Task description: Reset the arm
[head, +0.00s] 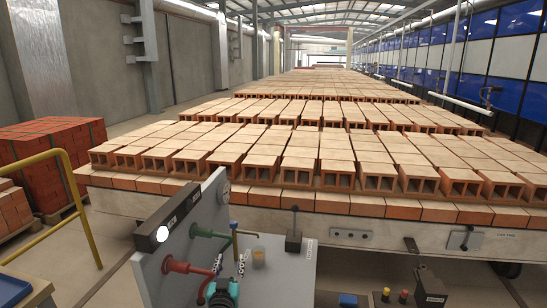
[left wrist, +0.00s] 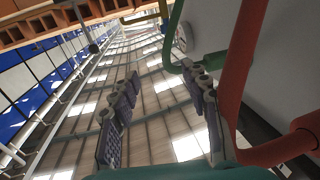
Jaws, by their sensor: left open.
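My left gripper (head: 228,262) is low in the head view, in front of the grey panel with pipes. Its two fingers point up and stand apart. In the left wrist view the open fingers (left wrist: 160,100) have only the distant roof between them, so it holds nothing. The green pipe (left wrist: 174,50) and the red pipe (left wrist: 243,75) pass close beside the right-hand finger there. Hollow bricks (head: 336,178) stand in rows on the long car beyond. My right gripper is in neither view.
A grey panel (head: 160,268) carries the red pipe (head: 188,267) and green pipe (head: 207,233). A black lever box (head: 294,243) and small amber cup (head: 259,258) are right of the gripper. A yellow rail (head: 75,190) and stacked red bricks (head: 45,150) are at the left.

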